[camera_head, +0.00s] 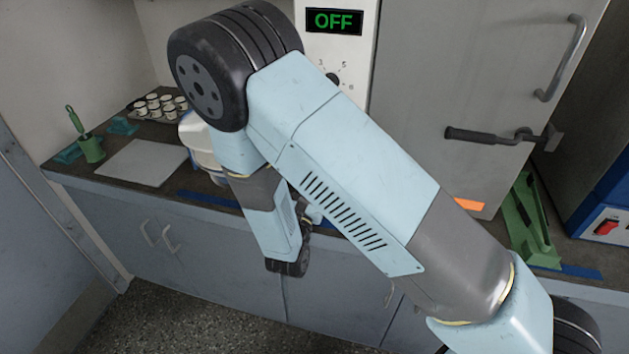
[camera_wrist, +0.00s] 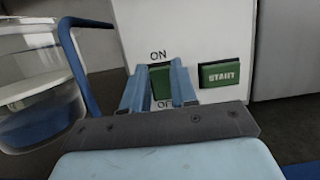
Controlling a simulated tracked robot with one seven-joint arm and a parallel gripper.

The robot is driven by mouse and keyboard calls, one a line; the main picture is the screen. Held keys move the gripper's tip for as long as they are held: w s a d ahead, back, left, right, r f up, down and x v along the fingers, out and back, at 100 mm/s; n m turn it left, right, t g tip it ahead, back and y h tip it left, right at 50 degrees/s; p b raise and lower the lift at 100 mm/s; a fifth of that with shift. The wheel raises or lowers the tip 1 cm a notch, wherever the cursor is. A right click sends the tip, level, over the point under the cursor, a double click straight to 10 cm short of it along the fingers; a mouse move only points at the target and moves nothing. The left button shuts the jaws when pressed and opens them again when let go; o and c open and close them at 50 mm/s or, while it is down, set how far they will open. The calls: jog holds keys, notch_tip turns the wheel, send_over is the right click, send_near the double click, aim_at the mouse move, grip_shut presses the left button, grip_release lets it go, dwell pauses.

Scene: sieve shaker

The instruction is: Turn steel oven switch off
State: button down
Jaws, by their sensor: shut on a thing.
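In the wrist view the green switch (camera_wrist: 161,86) sits on the white panel (camera_wrist: 215,35), with ON printed above it and a partly hidden OF label below. My gripper (camera_wrist: 160,72) has its two blue fingers at either side of the switch, shut on it. A green START button (camera_wrist: 219,74) is to the right, clear of the fingers. In the head view the panel (camera_head: 364,50) has a display (camera_head: 334,21) reading OFF and a numbered dial (camera_head: 333,78). The steel oven (camera_head: 450,70) has a closed door beside the panel. My arm hides the switch and gripper there.
A clear container (camera_wrist: 38,85) with a blue lower part and a blue bent bar (camera_wrist: 77,60) stand close left of my gripper. The counter holds a tray of cups (camera_head: 158,106), a white board (camera_head: 143,162) and a green stand (camera_head: 527,222).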

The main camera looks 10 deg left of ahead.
dwell(0.3)
jog(key=c, duration=0.9)
grip_release()
jog(key=shift+s, duration=0.1)
jog(key=v, duration=1.3)
jog(key=shift+s+f, duration=0.25)
jog(key=shift+s, duration=0.05)
